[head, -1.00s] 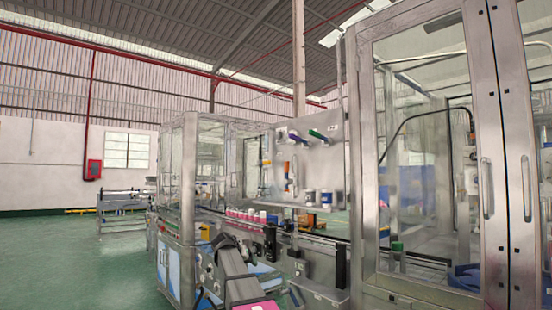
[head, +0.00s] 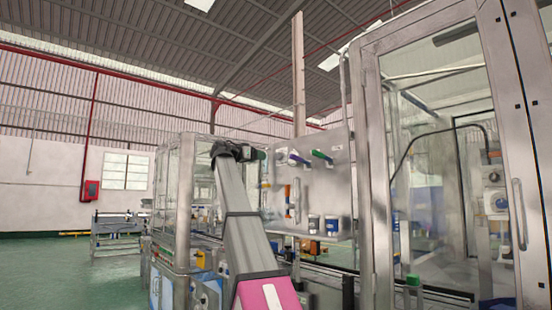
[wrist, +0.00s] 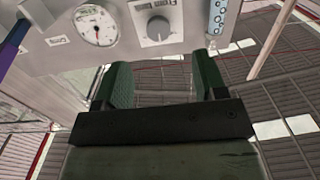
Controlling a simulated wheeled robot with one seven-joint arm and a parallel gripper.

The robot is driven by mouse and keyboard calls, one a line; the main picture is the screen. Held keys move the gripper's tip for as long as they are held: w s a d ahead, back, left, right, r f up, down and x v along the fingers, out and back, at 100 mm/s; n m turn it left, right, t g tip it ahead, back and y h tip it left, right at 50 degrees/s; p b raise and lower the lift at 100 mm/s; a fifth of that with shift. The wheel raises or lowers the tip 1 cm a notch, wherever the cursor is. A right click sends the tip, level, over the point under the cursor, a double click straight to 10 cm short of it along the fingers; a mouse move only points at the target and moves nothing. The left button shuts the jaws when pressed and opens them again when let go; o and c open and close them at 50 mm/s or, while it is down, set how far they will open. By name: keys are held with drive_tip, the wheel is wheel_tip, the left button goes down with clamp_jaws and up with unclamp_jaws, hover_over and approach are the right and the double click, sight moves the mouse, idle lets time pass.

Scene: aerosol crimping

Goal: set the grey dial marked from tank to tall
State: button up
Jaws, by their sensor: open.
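The grey dial (wrist: 158,29) is a round knob on a pale plate near the top middle of the wrist view. Lettering on the plate is partly legible, but I cannot tell which mark the dial points at. My gripper (wrist: 163,78) is open and empty, its two dark green fingers pointing at the panel. The dial shows beyond the gap between the fingertips, apart from them. In the head view my gripper (head: 262,155) is raised beside the left part of the grey panel (head: 338,185). I cannot make out the dial there.
Purple (head: 297,158) and green (head: 322,157) levers stick out of the panel. A glass enclosure (head: 440,150) stands at the right.

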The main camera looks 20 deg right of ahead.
sight(277, 156)
drive_tip(key=x, duration=0.3)
drive_tip(key=r+x, duration=0.1)
drive_tip(key=x, duration=0.3)
drive_tip(key=r+x, duration=0.1)
drive_tip(key=x, duration=0.2)
drive_tip(key=shift+s+d, duration=0.15)
drive_tip(key=shift+d, duration=0.35)
drive_tip(key=c, duration=0.9)
